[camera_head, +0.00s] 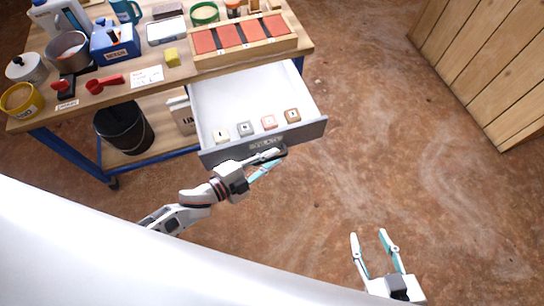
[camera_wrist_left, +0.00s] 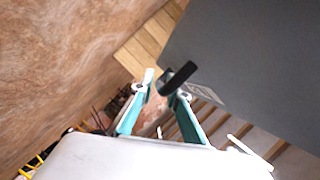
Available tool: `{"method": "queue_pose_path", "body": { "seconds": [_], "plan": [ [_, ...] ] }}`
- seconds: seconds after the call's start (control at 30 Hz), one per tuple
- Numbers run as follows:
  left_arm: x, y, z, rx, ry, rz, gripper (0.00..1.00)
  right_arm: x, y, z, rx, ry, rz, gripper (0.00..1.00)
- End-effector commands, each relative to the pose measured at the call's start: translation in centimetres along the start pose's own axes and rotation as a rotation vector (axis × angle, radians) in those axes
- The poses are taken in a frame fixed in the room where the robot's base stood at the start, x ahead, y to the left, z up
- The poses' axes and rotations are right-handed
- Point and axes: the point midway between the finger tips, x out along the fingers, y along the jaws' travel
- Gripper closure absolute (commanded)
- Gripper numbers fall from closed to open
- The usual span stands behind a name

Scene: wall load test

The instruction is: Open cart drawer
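The cart drawer (camera_head: 240,92) is pulled well out from under the cart's wooden top. Its grey front (camera_head: 312,131) faces me and also fills the upper right of the left wrist view (camera_wrist_left: 255,60). Several small labelled blocks stand inside along the front. My left gripper (camera_head: 278,158) is at the drawer front. Its partly closed fingers are at the dark handle (camera_wrist_left: 180,77), which shows between the fingertips in the left wrist view (camera_wrist_left: 165,88); finger contact is partly hidden. My right gripper (camera_head: 370,236) is open and empty over the floor, well away from the drawer.
The cart top (camera_head: 130,75) holds a tray of red blocks (camera_head: 240,38), a blue box (camera_head: 115,42), a pot (camera_head: 68,48) and other items. A black bucket (camera_head: 125,128) stands on the lower shelf. Wooden planks (camera_head: 500,70) are at right. The floor between is clear.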

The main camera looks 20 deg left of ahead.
Motion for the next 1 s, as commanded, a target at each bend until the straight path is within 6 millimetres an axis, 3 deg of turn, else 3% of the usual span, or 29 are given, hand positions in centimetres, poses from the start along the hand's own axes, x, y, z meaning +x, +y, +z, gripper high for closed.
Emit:
{"method": "queue_pose_path", "body": {
  "seconds": [0.53,0.7,1.0],
  "plan": [
    [-9.9,0.1,0.1,0.0,-0.002,0.003,0.85,0.0,0.0,-0.1,-0.001,0.001,-0.001,0.6],
    [-11.2,0.0,0.1,0.0,-0.001,0.001,0.85,0.0,0.0,-0.1,-0.001,0.001,-0.001,0.6],
    [-11.6,0.0,0.1,0.0,-0.001,0.001,0.85,0.0,0.0,-0.1,-0.001,0.002,-0.001,0.6]
  ]
}}
